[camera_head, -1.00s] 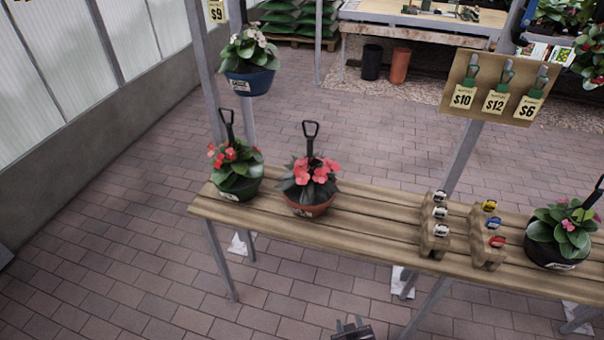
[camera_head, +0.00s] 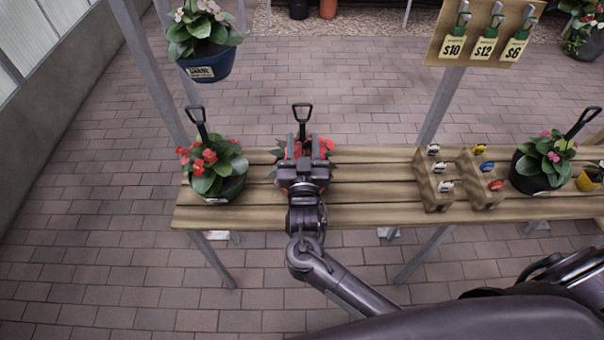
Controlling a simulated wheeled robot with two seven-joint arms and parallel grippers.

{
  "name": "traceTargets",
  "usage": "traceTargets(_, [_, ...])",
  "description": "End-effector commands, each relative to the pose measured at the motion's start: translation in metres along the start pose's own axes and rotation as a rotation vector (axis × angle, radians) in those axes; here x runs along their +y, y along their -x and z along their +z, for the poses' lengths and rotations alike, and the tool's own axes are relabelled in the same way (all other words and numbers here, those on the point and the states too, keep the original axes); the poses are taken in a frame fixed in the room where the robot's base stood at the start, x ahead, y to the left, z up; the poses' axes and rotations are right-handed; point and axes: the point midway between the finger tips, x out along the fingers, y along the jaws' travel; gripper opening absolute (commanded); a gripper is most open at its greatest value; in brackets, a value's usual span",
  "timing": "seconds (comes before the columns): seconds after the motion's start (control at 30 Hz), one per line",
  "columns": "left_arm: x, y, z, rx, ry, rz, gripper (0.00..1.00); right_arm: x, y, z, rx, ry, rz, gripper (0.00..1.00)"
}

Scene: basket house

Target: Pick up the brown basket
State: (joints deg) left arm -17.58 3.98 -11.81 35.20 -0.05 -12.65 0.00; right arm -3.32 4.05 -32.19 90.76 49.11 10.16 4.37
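The brown basket (camera_head: 328,146) with red-pink flowers and an upright black handle stands on the wooden bench (camera_head: 380,213), left of the bench's middle. Its pot is hidden behind my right gripper; only some flowers, leaves and the handle show. My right gripper (camera_head: 304,147) is in front of and over the basket, with its two fingers apart on either side of the handle's line. The handle loop rises beyond the fingertips. I cannot tell whether the fingers touch the basket. My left gripper is not in view.
A dark pot with red flowers (camera_head: 213,177) stands close on the left. A blue hanging pot (camera_head: 207,66) is beyond it. Wooden racks (camera_head: 432,185) and a black pot (camera_head: 537,172) stand to the right. Metal posts rise behind the bench.

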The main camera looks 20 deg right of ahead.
Motion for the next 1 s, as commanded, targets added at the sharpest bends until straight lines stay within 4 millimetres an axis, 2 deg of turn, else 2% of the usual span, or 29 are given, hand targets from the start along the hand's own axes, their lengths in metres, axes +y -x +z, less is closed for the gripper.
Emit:
traceTargets(0.1, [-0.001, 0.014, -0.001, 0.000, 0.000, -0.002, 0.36, 0.003, -0.021, -0.007, 0.003, 0.003, -0.001, 0.40])
traceTargets(0.23, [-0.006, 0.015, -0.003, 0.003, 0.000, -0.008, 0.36, 0.002, -0.036, -0.003, 0.001, 0.001, 0.000, 0.40])
traceTargets(0.53, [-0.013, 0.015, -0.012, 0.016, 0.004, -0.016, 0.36, 0.003, -0.040, -0.001, -0.001, 0.001, 0.000, 0.40])
traceTargets(0.83, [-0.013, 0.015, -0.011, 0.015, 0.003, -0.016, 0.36, 0.002, -0.040, -0.001, -0.001, 0.001, -0.001, 0.01])
traceTargets(1.0, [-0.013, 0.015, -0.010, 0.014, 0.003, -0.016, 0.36, 0.002, -0.040, -0.001, -0.001, 0.001, -0.001, 0.00])
